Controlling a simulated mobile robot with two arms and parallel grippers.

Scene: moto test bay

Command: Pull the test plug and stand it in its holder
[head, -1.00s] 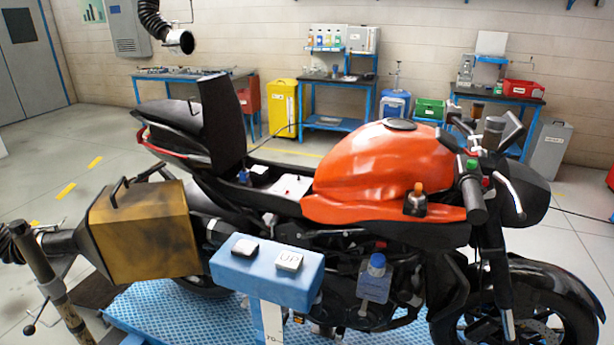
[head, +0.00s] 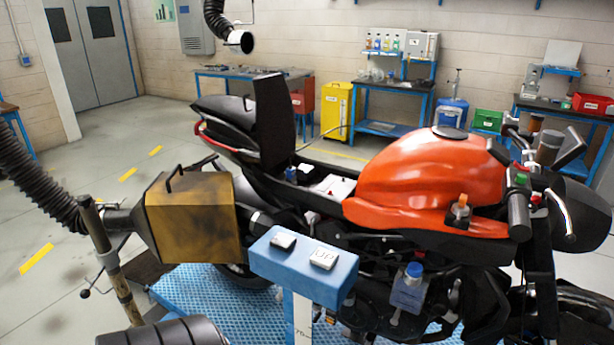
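No part that I can tell for certain as the test plug or its holder shows. A small blue piece (head: 290,174) stands in the open bay under the raised seat of the motorcycle, beside a white-topped part (head: 332,187). A blue-capped translucent container (head: 409,290) sits low on the bike's near side. Neither of my grippers is in view.
A blue control box (head: 303,266) on a post stands in front of the bike. A yellow-brown exhaust hood (head: 192,222) with a black hose (head: 38,176) is at left. A dark rounded shape shows at bottom left. Floor is clear at far left.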

